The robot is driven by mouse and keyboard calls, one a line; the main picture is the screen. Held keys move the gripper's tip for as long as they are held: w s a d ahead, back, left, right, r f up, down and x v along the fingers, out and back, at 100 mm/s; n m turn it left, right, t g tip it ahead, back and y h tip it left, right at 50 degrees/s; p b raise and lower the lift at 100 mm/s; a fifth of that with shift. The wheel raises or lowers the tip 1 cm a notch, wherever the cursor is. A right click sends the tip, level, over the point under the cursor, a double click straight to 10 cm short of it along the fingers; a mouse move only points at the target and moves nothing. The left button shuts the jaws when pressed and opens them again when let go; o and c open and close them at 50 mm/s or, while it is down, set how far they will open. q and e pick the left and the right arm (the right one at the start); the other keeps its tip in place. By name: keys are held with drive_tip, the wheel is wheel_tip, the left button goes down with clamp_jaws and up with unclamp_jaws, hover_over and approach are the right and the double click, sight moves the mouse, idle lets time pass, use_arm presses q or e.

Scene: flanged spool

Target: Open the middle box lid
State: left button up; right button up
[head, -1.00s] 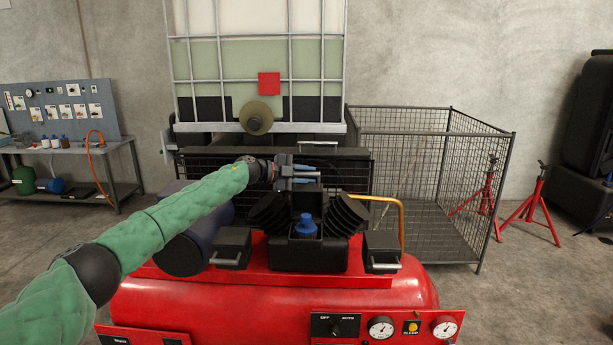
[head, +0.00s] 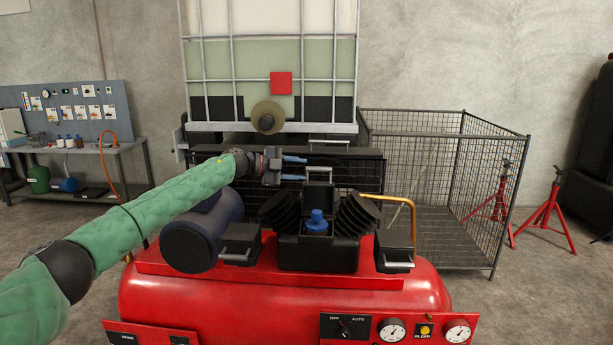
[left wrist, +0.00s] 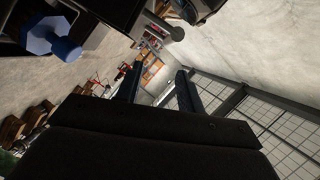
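The middle box (head: 318,255) is black and sits on top of the red compressor. Its lid (head: 319,195) stands upright at the back of the box, with a silver handle along its top edge. A blue flanged spool (head: 317,222) stands inside the open box; it also shows at the upper left of the left wrist view (left wrist: 62,46). My left gripper (head: 294,168) is open and empty, left of the lid's top edge. Its two fingers are apart in the left wrist view (left wrist: 157,88). My right gripper is in neither view.
Smaller black boxes with silver handles flank the middle box, left (head: 240,244) and right (head: 395,251), both shut. Black finned cylinders (head: 356,214) stand close beside the lid. A wire cage (head: 450,190) and a large caged tank (head: 240,65) stand behind.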

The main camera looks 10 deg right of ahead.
use_arm(q)
drive_tip(key=shift+a+r, duration=0.15)
drive_tip(key=shift+a, duration=0.3)
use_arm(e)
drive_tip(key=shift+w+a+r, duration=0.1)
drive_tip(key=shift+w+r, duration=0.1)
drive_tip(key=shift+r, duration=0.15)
